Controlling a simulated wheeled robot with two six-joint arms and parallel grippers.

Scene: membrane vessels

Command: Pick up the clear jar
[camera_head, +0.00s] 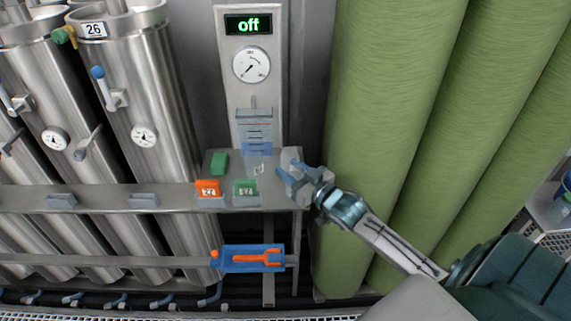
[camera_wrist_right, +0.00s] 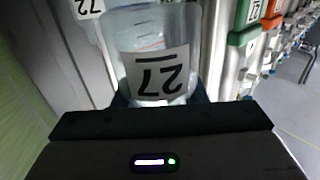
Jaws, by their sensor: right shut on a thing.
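The clear jar (camera_wrist_right: 145,35) fills the upper middle of the right wrist view. It has red graduation marks and a white label with a 27 that reads upside down there. My right gripper (camera_head: 282,172) reaches in from the right to the corner of the steel shelf and is shut on the jar. Its dark fingertips show at both sides of the jar's labelled end in the right wrist view. In the head view the jar (camera_head: 258,153) is see-through and small below the gauge panel; I cannot tell whether it touches the shelf. My left gripper is not in view.
The steel shelf (camera_head: 170,193) carries an orange tag (camera_head: 208,188) and green tags (camera_head: 246,187) beside the jar. A gauge panel (camera_head: 251,65) reading "off" stands behind. Tall green membrane vessels (camera_head: 390,100) stand close at the right. A blue holder (camera_head: 235,264) with an orange tool hangs below.

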